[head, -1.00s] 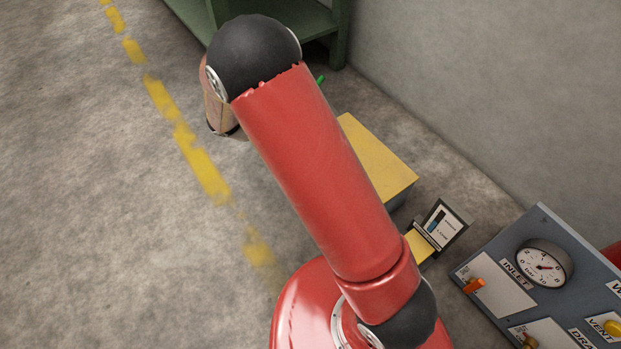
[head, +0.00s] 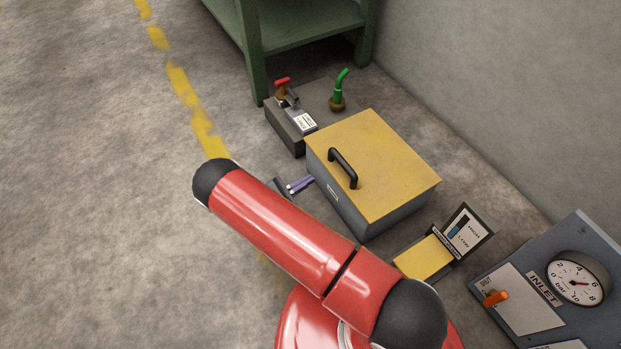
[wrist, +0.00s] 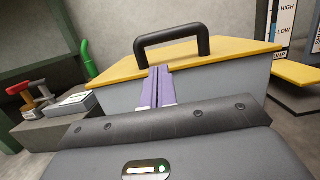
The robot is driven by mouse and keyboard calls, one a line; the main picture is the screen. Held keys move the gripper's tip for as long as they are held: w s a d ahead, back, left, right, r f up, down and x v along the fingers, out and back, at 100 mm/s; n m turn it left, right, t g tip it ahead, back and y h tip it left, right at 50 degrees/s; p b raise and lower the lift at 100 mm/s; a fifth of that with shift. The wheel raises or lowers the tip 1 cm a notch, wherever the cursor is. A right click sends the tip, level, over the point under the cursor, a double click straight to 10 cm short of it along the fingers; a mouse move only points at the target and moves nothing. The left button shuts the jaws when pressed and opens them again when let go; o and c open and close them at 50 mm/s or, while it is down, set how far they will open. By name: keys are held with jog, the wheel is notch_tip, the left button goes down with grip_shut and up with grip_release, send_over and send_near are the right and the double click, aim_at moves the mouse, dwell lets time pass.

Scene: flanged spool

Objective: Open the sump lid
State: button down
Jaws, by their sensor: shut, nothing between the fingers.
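The sump is a grey box with a flat yellow lid (head: 385,160), which lies closed on top of it. A black bar handle (head: 342,168) stands on the lid near its left edge. In the wrist view the handle (wrist: 172,38) rises above the lid's front edge, beyond my fingers. My gripper (head: 309,181) has purple fingers, shut and empty, low beside the box's left side. In the wrist view the fingers (wrist: 159,72) point at the box just below the lid edge. I cannot tell whether they touch it.
A dark block with a red-handled valve (head: 283,84) and a green spout (head: 341,88) stands behind the box. A level sign (head: 466,232) and a gauge panel (head: 545,300) are at right. A green bench (head: 290,30) stands behind. The floor at left is clear.

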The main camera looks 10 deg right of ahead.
jog(key=x, duration=0.8)
